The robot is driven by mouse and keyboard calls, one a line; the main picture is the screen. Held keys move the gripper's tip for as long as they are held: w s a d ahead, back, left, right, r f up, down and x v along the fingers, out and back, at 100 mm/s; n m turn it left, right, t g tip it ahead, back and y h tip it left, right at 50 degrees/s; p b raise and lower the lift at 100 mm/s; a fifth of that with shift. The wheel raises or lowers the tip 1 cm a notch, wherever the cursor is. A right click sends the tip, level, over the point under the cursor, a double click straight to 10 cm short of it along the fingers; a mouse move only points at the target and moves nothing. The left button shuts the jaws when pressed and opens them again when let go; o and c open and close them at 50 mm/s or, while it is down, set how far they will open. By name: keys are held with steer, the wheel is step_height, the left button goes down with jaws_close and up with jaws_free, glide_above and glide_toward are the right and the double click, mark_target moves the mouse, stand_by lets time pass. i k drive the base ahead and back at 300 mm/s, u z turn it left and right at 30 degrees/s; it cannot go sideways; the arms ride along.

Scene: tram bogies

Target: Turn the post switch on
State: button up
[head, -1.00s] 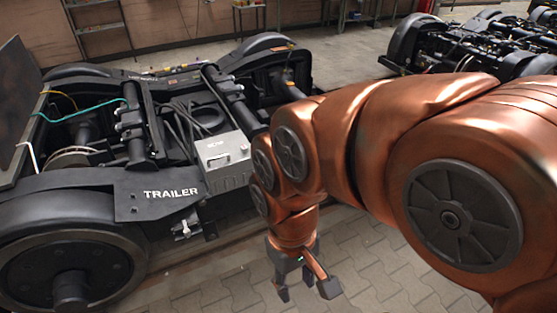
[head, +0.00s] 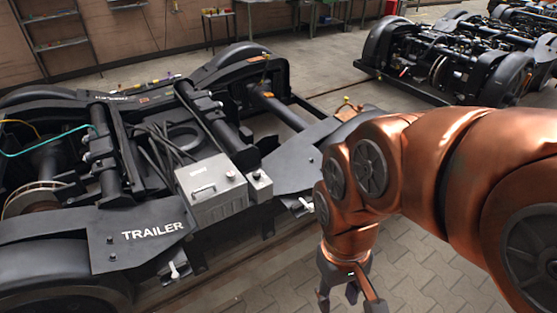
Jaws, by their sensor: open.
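A grey metal box (head: 211,190) with a handle and a small dark knob on its lid sits on the side of the black bogie marked TRAILER (head: 154,231). Beside it, to the right, is a smaller grey box (head: 260,186) with a small knob or post on top. No label says which one is the post switch, and I cannot tell whether it is on or off. My gripper (head: 349,296) hangs pointing down over the paving, to the right of and lower in the picture than both boxes. Its fingers are spread, empty and touching nothing I can see.
The black bogie frame (head: 298,160) reaches right behind my arm, with a yellow-tipped part near its end. Another bogie (head: 440,55) stands at the back right. Shelves (head: 55,45) line the back wall. Paved floor (head: 250,295) in front of the bogie is clear.

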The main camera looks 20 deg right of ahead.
mark_target(256, 175)
steer(key=u, duration=0.05)
steer(key=i, duration=1)
steer(key=u, duration=0.6)
